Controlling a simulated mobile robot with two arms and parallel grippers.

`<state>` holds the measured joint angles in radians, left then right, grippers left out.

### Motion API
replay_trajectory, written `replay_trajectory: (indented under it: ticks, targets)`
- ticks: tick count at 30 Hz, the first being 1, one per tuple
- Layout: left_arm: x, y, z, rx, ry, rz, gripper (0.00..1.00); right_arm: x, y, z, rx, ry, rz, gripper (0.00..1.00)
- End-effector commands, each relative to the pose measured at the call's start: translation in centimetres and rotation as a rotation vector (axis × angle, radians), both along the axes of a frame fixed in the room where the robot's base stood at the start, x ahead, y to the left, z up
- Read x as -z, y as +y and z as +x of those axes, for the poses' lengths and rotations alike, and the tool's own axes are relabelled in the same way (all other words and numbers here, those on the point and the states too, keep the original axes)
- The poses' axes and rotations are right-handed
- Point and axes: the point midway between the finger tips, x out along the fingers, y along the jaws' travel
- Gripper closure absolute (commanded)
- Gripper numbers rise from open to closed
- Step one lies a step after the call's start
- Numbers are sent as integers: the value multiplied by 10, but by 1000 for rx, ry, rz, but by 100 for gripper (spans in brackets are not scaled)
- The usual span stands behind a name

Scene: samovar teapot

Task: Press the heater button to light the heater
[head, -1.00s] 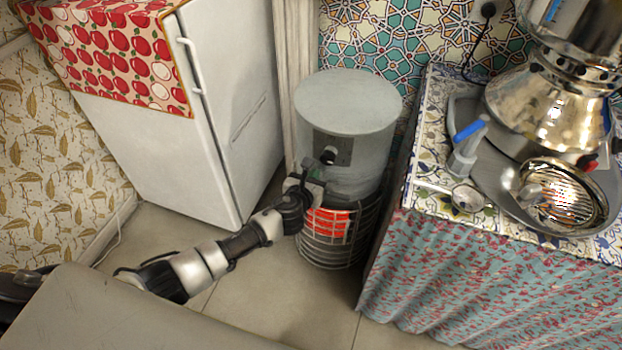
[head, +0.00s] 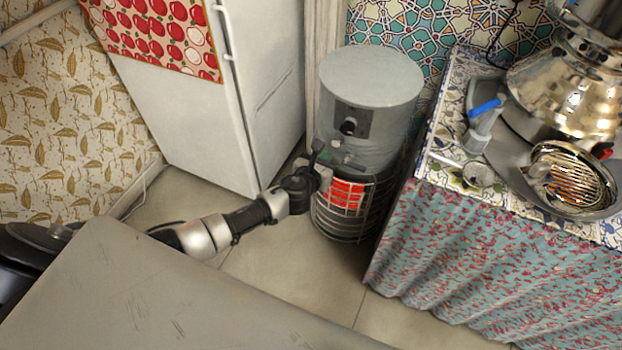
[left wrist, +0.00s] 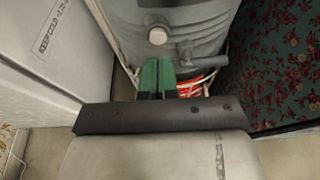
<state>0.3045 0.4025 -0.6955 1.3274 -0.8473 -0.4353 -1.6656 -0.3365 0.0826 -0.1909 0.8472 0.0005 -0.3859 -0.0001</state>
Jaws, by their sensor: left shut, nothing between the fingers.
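The heater (head: 395,120) is a grey upright cylinder with a dark plate on its front. Lower down, a bright red panel (head: 347,193) sits behind a wire guard. My left gripper (head: 326,163) is at the heater's front, below and left of the knob. In the left wrist view its green fingers (left wrist: 158,76) are together and empty, pointing at the heater below the knob, apart from it. My right gripper is out of view.
A white fridge (head: 205,110) stands left of the heater. A curtained counter (head: 470,270) stands close on the right, with a metal samovar (head: 570,90) and tray. A grey flat surface (head: 150,290) fills the near left. Some tiled floor (head: 290,270) is clear before the heater.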

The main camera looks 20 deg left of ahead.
Motion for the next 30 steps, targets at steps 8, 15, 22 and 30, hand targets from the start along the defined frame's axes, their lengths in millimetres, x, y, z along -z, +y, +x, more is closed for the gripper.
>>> replay_trajectory:
  ticks: [8, 15, 22, 30]
  targets:
    - [-13, 3, -47, 1, 5, 1, 100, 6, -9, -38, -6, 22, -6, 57]
    - [-21, 5, -76, 1, 4, 2, 100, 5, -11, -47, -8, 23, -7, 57]
    - [-22, 5, -80, 0, 3, 1, 100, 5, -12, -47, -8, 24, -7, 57]
    - [-22, 5, -80, 0, 3, 1, 100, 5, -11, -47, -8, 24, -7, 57]
